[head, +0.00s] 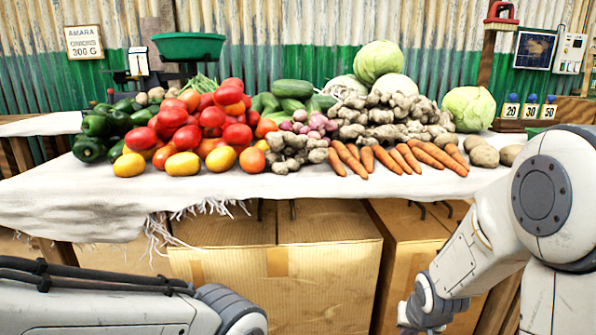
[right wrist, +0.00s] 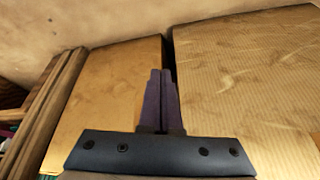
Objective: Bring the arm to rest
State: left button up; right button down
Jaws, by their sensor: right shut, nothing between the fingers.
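My right gripper (right wrist: 160,75) shows in the right wrist view with its two dark fingers together and nothing between them. It points at cardboard boxes, near the dark gap between two of them. In the head view my right arm comes in from the right and bends down below the table's front edge; its fingers cannot be made out there. My left arm lies low along the bottom left of the head view, and its gripper is out of view.
The cloth-covered table (head: 80,205) is crowded with vegetables, including tomatoes (head: 205,120), carrots (head: 410,157) and cabbages (head: 378,62). A balance with a green pan (head: 188,47) stands at the back left. Cardboard boxes (head: 325,265) fill the space underneath; another box (right wrist: 250,85) shows in the right wrist view.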

jog(key=s+a+r+n+g, duration=0.25)
jog(key=s+a, duration=0.25)
jog(key=s, duration=0.5)
jog(key=s+a+r+n+g+y+p, duration=0.1)
jog(key=s+a+r+n+p, duration=0.25)
jog(key=a+r+p, duration=0.35)
jog(key=s+a+r+n+p, duration=0.2)
jog(key=s+r+p, duration=0.25)
jog(key=r, duration=0.35)
jog(key=s+a+r+n+g+y+p, duration=0.1)
jog(key=s+a+r+n+p, duration=0.1)
jog(key=s+a+r+p, duration=0.5)
notch_tip(320, 180, up, 37)
jog(key=w+d+p, duration=0.2)
jog(key=p, duration=3.3)
jog(key=shift+d+r, duration=0.15)
jog(key=shift+d, duration=0.1)
jog(key=shift+w, duration=0.1)
